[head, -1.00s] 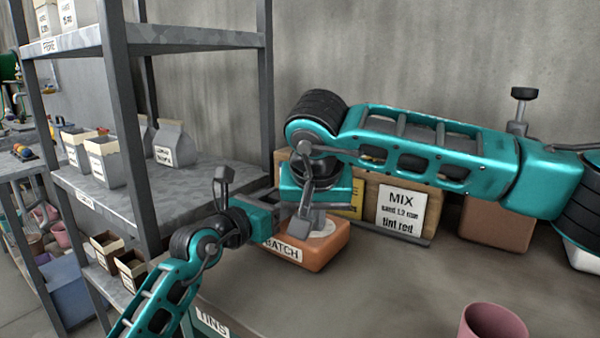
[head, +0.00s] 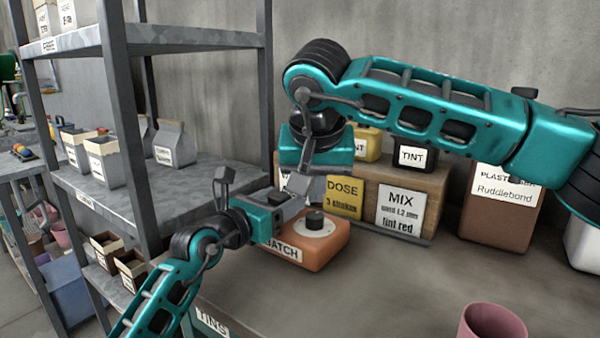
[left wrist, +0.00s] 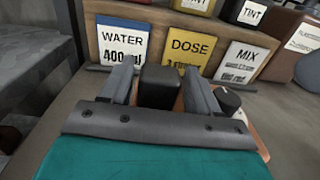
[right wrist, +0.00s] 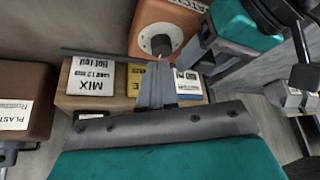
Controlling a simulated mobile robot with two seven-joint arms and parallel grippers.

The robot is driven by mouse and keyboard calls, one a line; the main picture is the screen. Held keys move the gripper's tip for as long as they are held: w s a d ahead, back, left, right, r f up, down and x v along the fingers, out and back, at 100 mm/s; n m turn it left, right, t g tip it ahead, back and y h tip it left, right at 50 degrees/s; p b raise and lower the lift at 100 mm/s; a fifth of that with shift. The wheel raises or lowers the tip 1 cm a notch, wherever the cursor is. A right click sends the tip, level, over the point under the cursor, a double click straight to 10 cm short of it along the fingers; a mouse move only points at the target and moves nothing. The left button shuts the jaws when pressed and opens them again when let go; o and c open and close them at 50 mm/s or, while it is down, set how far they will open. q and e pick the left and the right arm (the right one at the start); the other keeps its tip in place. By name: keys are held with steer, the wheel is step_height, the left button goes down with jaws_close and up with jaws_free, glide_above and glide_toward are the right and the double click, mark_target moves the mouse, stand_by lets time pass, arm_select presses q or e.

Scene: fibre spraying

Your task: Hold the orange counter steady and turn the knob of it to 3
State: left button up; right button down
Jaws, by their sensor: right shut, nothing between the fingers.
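The orange counter (head: 322,250) with a "BATCH" label stands on the bench. Its black knob (head: 315,220) sits on a pale round dial (head: 326,231); the knob also shows in the right wrist view (right wrist: 160,45). The dial's numbers cannot be read. My left gripper (head: 293,203) is at the counter's left side. In the left wrist view its fingers stand on both sides of a black block (left wrist: 159,88), apparently the counter's grip, and look closed on it. My right gripper (right wrist: 155,72) is shut and empty, above and behind the knob, apart from it.
Behind the counter is a wooden box front with cards "WATER" (left wrist: 122,42), "DOSE" (head: 343,198) and "MIX" (head: 401,210). Tint containers (head: 413,155) stand on it. A brown container (head: 495,215) is to the right. A pink cup (head: 493,322) stands in front; the bench between is clear.

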arm_select(q)
steer(key=shift+o, duration=1.3)
